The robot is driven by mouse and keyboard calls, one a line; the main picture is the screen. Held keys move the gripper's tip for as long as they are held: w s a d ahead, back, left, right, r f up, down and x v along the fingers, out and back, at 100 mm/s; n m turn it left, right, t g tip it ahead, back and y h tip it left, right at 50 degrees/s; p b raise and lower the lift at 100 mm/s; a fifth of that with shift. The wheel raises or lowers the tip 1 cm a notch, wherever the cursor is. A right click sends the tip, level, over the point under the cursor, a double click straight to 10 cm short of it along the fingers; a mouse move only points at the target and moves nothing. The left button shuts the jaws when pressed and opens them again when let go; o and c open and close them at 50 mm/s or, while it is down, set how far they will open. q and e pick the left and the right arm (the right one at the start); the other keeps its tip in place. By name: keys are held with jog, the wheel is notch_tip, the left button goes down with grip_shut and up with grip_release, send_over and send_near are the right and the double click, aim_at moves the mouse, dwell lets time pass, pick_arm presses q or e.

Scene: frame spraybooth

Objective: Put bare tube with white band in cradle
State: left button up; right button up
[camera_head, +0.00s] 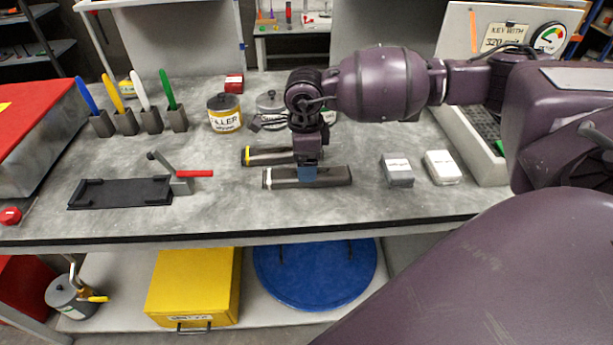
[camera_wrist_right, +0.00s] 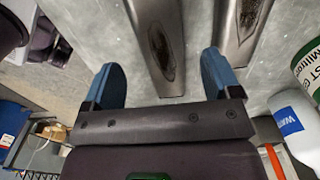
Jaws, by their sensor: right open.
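The bare grey tube with a white band (camera_head: 280,178) lies flat on the bench, its band at the left end. A similar tube with a yellow band (camera_head: 262,156) lies just behind it. No bands show there. The cradle, seemingly the black tray (camera_head: 120,193), is empty at the left. My left gripper is out of view.
A red-handled clamp (camera_head: 190,174) stands at the tray's right end. Colored-handled tools in grey holders (camera_head: 125,122), a filler can (camera_head: 224,113) and another can stand behind. Grey (camera_head: 398,172) and white (camera_head: 442,168) blocks lie right.

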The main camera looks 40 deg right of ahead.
notch_tip(320, 180, down, 4)
jog(key=shift+d, duration=0.15)
jog(key=c, duration=1.2)
jog(key=shift+r, duration=0.15)
notch_tip(320, 180, up, 20)
jog(key=p, duration=0.1)
